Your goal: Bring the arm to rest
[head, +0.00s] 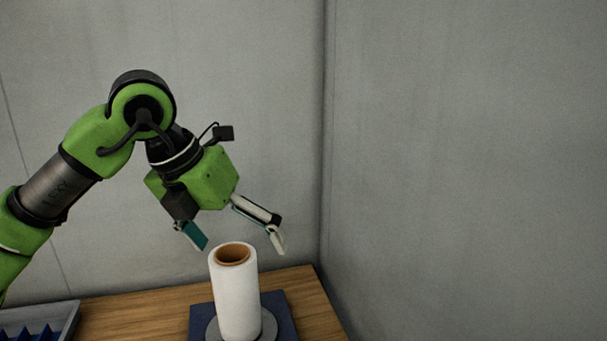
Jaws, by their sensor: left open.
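My left gripper (241,243) hangs from the green left arm, which comes in from the left edge. Its two fingers are spread wide apart and nothing is between them. It points down and sits at the top of a white roll (236,295) with a brown core. The roll stands upright on a round grey disc (268,323) on a dark blue square base (284,312). I cannot tell whether the fingers are above or behind the roll. My right gripper is not in view.
The wooden table (150,310) ends at a right edge close to the roll. A grey tray (62,316) with blue pointed dividers lies at the lower left. Grey walls (460,150) meet in a corner behind the table. The air above the table on the right is clear.

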